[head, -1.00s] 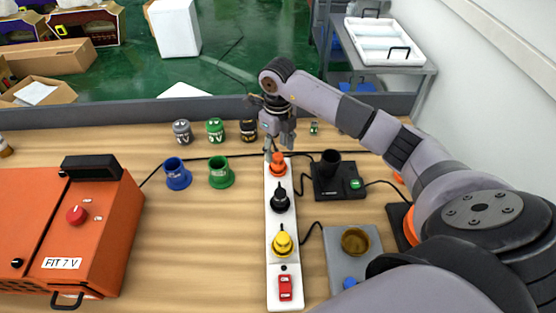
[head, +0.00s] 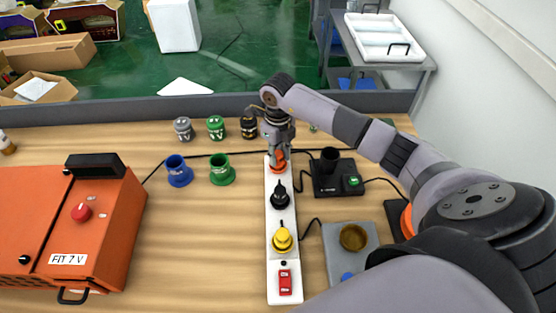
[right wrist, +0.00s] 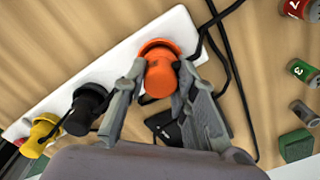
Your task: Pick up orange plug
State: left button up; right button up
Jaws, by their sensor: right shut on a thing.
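The orange plug (head: 278,166) sits at the far end of the white power strip (head: 284,210), partly hidden by my right gripper (head: 278,158) in the head view. In the right wrist view the orange plug (right wrist: 159,72) stands between the two fingers of my right gripper (right wrist: 156,82), which are shut on it from both sides. The plug is still at its place on the strip. The black plug (head: 280,196) and the yellow plug (head: 283,240) stand in the strip nearer to me. My left gripper is not in view.
A black device (head: 335,178) with a cup-shaped top stands right of the strip, with a grey device (head: 352,250) nearer. Blue (head: 179,172) and green (head: 222,170) cups stand left. Several jars stand behind. An orange machine (head: 80,230) is at left. Black cables run around the strip.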

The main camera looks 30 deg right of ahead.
grip_shut()
